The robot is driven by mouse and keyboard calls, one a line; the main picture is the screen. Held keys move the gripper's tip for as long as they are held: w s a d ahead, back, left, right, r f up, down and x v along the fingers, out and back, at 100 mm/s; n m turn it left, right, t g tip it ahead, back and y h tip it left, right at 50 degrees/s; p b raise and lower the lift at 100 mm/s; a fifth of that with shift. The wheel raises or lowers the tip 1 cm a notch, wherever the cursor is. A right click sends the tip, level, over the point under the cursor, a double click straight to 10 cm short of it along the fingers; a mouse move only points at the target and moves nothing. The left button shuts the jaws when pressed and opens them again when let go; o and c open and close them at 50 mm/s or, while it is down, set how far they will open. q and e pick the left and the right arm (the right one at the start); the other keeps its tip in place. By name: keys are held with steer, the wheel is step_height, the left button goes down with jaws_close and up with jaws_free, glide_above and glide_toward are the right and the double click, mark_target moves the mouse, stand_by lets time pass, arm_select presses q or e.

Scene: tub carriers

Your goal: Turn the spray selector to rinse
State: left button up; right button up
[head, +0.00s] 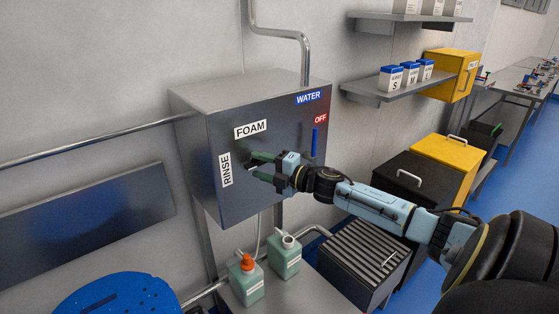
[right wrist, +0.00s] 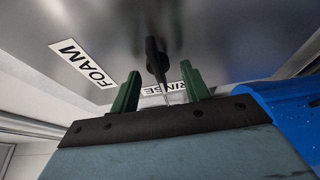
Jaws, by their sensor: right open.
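The steel control box (head: 275,100) hangs on the wall, with a FOAM label (head: 250,129) on its front and an upright RINSE label (head: 225,169) at its left edge. My right gripper (head: 253,167) is at the box front, just right of the RINSE label, with its green fingers open. In the right wrist view a black selector handle (right wrist: 155,60) sticks out between the open fingers, with gaps on both sides. The RINSE label (right wrist: 175,92) is partly hidden behind the fingers, and the FOAM label (right wrist: 82,63) is at left. In the head view the gripper hides most of the selector. My left gripper is not visible.
A blue lever (head: 314,143) sits on the box's right side near the WATER and OFF labels. Two green bottles (head: 246,283) (head: 285,258) stand on a steel surface below. Black and yellow bins (head: 448,150) stand at right. A shelf (head: 392,90) holds small boxes.

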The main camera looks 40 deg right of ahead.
steer(key=v, duration=1.3)
steer(key=shift+b, duration=0.45)
